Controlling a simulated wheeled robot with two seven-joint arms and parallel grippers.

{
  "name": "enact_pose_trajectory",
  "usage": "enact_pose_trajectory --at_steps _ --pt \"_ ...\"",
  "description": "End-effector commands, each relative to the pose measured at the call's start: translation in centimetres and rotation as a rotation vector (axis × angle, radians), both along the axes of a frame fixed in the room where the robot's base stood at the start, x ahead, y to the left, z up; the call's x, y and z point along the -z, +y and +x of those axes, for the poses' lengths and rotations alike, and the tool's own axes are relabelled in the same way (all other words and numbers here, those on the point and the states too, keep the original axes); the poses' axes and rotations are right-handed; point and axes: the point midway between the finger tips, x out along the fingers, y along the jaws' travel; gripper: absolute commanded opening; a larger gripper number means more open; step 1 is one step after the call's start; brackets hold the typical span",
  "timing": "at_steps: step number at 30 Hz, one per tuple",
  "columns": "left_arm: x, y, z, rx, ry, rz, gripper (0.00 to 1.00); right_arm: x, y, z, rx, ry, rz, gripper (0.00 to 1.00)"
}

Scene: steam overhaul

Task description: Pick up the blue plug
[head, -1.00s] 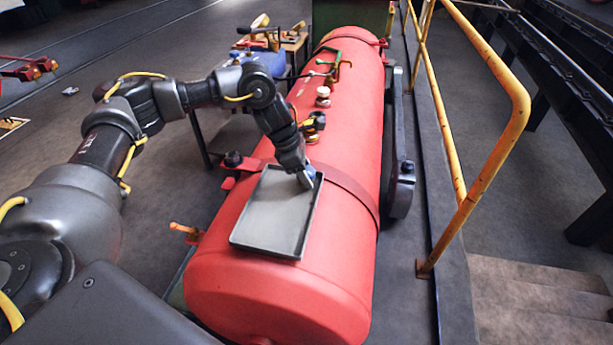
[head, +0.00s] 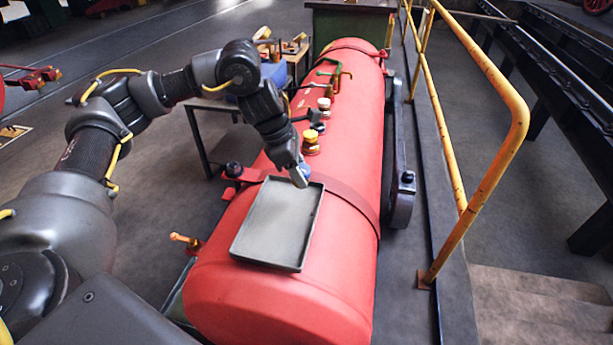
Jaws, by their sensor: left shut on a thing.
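My left gripper (head: 300,177) is over the far edge of the grey tray (head: 275,230), which lies on the red boiler (head: 340,265). It is shut on the blue plug (head: 305,170), of which only a little blue shows at the fingertips. The rest of the plug is hidden by the fingers. I cannot tell whether the plug touches the tray or boiler. The tray looks empty. My right gripper is not in view.
Yellow-topped brass fittings (head: 310,142) stand on the boiler just beyond the gripper, with green and copper pipework (head: 335,75) farther back. A yellow handrail (head: 490,150) runs along the right. A cluttered workbench (head: 285,60) stands behind my arm.

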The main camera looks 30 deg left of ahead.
Motion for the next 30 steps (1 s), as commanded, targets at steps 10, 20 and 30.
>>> enact_pose_trajectory --at_steps 10,20,30 --pt "-4.2 -0.2 -6.8 0.002 -0.003 0.001 0.18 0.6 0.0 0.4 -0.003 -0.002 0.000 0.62" --pt "-5.5 -0.4 -10.0 0.001 -0.002 0.000 0.18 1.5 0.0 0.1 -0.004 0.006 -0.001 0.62" --pt "-5.4 -0.6 -10.4 0.075 0.001 -0.001 0.18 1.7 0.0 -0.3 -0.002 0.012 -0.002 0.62"
